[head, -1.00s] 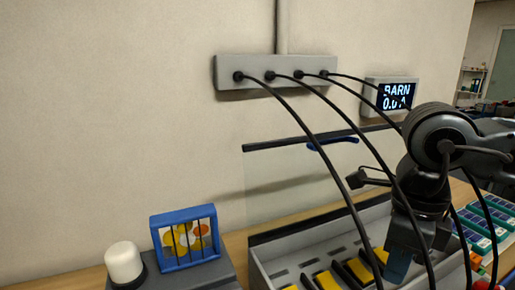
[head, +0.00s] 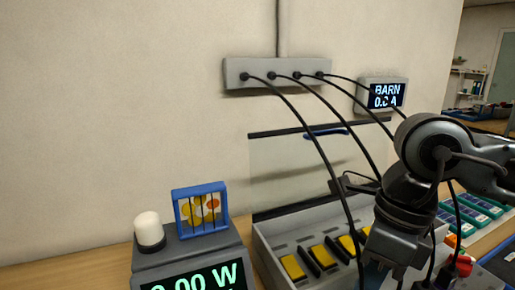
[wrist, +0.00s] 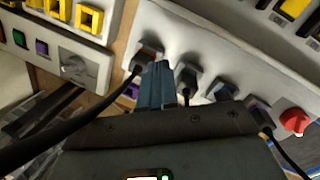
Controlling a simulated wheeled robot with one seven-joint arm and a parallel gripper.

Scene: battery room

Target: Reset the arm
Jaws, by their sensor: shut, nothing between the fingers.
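My gripper shows in the wrist view (wrist: 157,85) with its blue-grey fingers together and nothing between them. The fingers are over a pale socket strip (wrist: 250,60), beside a black plug (wrist: 187,78); I cannot tell whether they touch it. Another plug with a black cable (wrist: 143,62) is just left of the fingers. In the head view my arm hangs at the right over the tray of yellow switches (head: 293,267), and the fingertips are cut off or hidden at the bottom edge.
Black cables run from a grey wall box (head: 278,72) down past my arm. A blue-framed item (head: 201,208) and white lamp (head: 149,230) stand on a watt meter (head: 195,280). A red knob (wrist: 295,121) is at the strip's right.

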